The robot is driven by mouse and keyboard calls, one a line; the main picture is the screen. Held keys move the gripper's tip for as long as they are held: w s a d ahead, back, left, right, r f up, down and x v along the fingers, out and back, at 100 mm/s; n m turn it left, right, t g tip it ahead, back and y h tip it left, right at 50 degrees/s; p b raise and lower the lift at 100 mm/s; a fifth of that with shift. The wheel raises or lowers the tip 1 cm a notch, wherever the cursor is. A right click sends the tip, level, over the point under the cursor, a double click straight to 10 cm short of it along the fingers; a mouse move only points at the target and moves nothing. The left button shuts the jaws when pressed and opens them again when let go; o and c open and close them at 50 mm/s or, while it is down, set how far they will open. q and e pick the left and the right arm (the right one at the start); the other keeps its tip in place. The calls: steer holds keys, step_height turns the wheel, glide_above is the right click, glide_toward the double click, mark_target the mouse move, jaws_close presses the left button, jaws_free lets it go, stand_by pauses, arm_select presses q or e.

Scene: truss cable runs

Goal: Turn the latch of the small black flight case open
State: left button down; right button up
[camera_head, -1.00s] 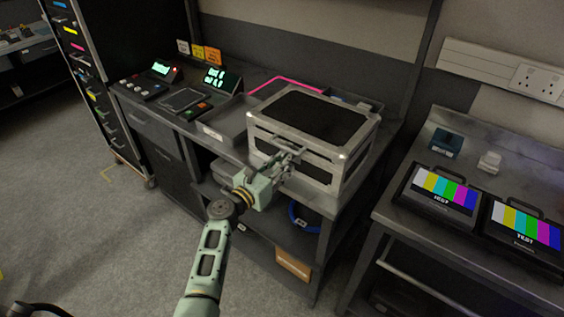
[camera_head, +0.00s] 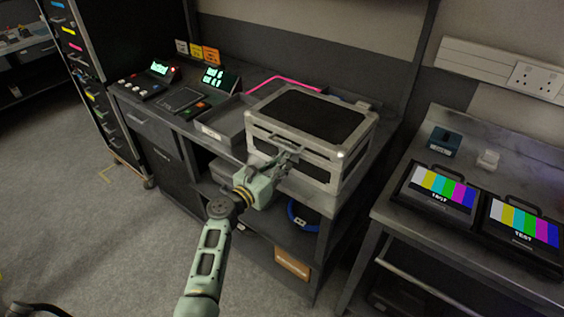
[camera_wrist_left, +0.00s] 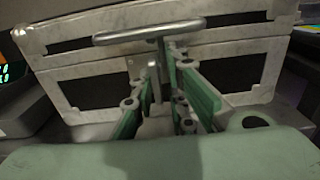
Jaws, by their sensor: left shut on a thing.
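The small black flight case (camera_head: 312,117) with pale metal edges stands shut on the bench. It also shows in the left wrist view (camera_wrist_left: 95,91). My left gripper (camera_head: 283,158) is at the case's front face. In the left wrist view its green-padded fingers (camera_wrist_left: 160,95) are on both sides of the latch's stem, shut on it. The fingers partly hide the latch in the head view. My right gripper is not in view.
The bench (camera_head: 215,152) carries a grey tray (camera_head: 222,122) and control boxes (camera_head: 187,100) left of the case. A blue coiled cable (camera_head: 299,216) is on the shelf below. Another table with two test-pattern monitors (camera_head: 440,190) stands at the right. Open floor lies at left.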

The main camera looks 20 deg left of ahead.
arm_select(q)
steer(key=shift+a+m+b, duration=0.45)
steer(key=shift+m, duration=0.05)
steer(key=m+b, duration=0.2)
steer(key=shift+m, duration=0.3)
steer(key=m+b, duration=0.3)
steer(key=m, duration=0.3)
steer(key=shift+d+b, duration=0.1)
steer(key=shift+b, duration=0.3)
steer(key=m+b, duration=0.2)
steer(key=m, duration=0.2)
steer(key=shift+r+m, duration=0.1)
steer(key=shift+m, duration=0.3)
steer(key=shift+r+m+b, duration=0.1)
steer(key=shift+m+b, duration=0.55)
steer(key=shift+m, duration=0.85)
steer(key=c, duration=1.9)
jaws_free()
steer(key=shift+d, duration=0.1)
steer(key=shift+f, duration=0.2)
